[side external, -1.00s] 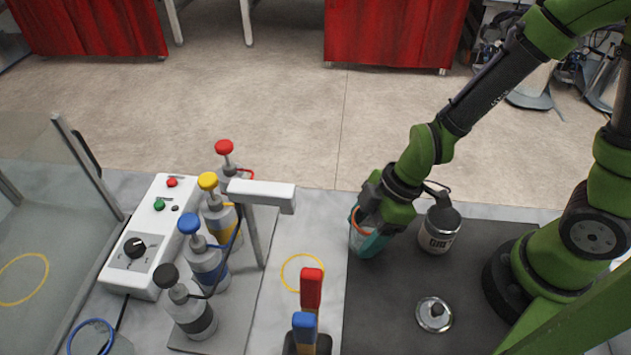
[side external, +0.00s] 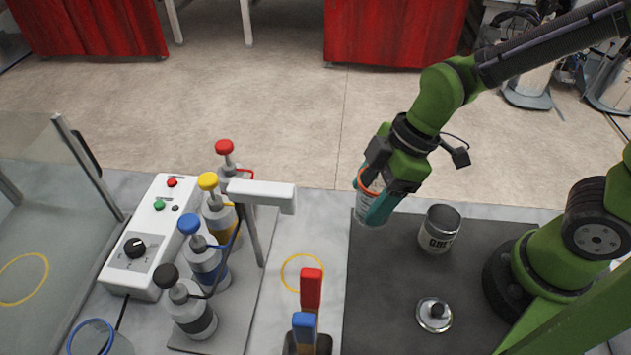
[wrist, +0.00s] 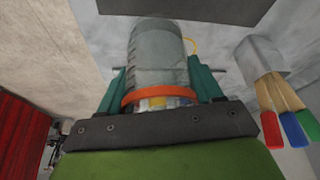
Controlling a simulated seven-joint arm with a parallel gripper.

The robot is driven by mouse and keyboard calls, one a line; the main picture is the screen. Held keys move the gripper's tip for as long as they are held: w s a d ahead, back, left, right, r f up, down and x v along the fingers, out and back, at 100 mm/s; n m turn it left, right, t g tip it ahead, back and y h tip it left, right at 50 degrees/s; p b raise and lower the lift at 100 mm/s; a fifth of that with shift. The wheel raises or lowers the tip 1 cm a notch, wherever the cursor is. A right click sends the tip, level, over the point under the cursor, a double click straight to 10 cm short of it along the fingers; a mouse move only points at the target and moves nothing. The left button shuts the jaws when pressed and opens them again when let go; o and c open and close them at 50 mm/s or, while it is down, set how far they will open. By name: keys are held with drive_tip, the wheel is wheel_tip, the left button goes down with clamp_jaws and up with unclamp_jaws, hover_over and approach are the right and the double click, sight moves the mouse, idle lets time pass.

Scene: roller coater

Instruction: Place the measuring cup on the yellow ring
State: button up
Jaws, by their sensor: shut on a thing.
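The measuring cup (side external: 369,203) is a clear cup with an orange band near its rim. My gripper (side external: 380,203) is shut on it and holds it raised above the back left part of the dark mat. In the wrist view the cup (wrist: 155,50) sits between the teal fingers of my gripper (wrist: 160,85). The yellow ring (side external: 302,272) lies flat on the bench left of the dark mat, nearer the camera than the cup. Part of the ring is hidden behind the red handle.
A holder with red and blue handles (side external: 311,290) stands by the ring. A pump stand with several bottles and a white arm (side external: 262,194) is to the left. A metal can (side external: 439,229) and a lidded item (side external: 434,314) are on the mat (side external: 385,300). Another yellow ring (side external: 22,278) lies far left.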

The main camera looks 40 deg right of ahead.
drive_tip(key=w+d+f, duration=0.3)
drive_tip(key=w, duration=0.5)
drive_tip(key=w+d+f, duration=0.3)
drive_tip(key=w, duration=0.6)
drive_tip(key=w+d+f, duration=0.3)
drive_tip(key=w+d, duration=0.1)
drive_tip(key=w, duration=0.4)
drive_tip(key=shift+n, duration=0.6)
drive_tip(key=s+a, duration=2.2)
drive_tip(key=a, duration=0.1)
drive_tip(key=shift+s+r, duration=0.2)
drive_tip(key=shift+f, duration=0.3)
drive_tip(key=shift+g, duration=0.3)
drive_tip(key=shift+f, duration=0.2)
drive_tip(key=o, duration=1.1)
